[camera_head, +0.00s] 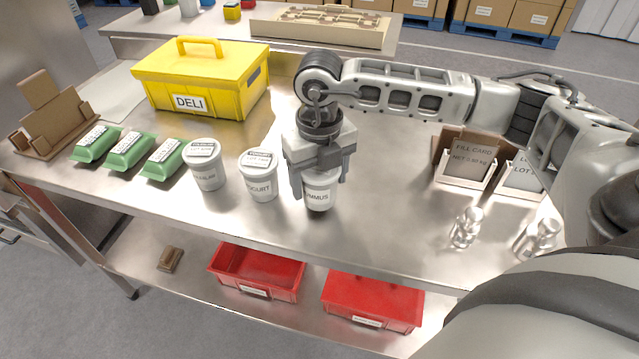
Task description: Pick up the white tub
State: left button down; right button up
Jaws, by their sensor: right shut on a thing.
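A white tub (317,196) with a label ending in "MMUS" stands at the middle of the steel table, near its front edge. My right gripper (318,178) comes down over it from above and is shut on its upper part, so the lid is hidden. I cannot tell whether the tub touches the table. Two more white tubs stand to its left: a yogurt tub (259,178) close by and another labelled tub (205,166) farther left. My left gripper does not show.
Green packs (128,149) and a brown cardboard stand (45,118) are at the left. A yellow DELI box (204,85) stands behind. Card holders (466,163) and metal shakers (466,228) are at the right. Red bins (258,268) sit on the lower shelf.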

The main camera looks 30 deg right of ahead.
jog(key=s+a+r+b, duration=0.2)
jog(key=s+a+r, duration=0.7)
jog(key=s+r, duration=0.1)
jog(key=shift+s+a+r, duration=0.15)
jog(key=shift+a+r, duration=0.15)
jog(key=shift+r, duration=0.4)
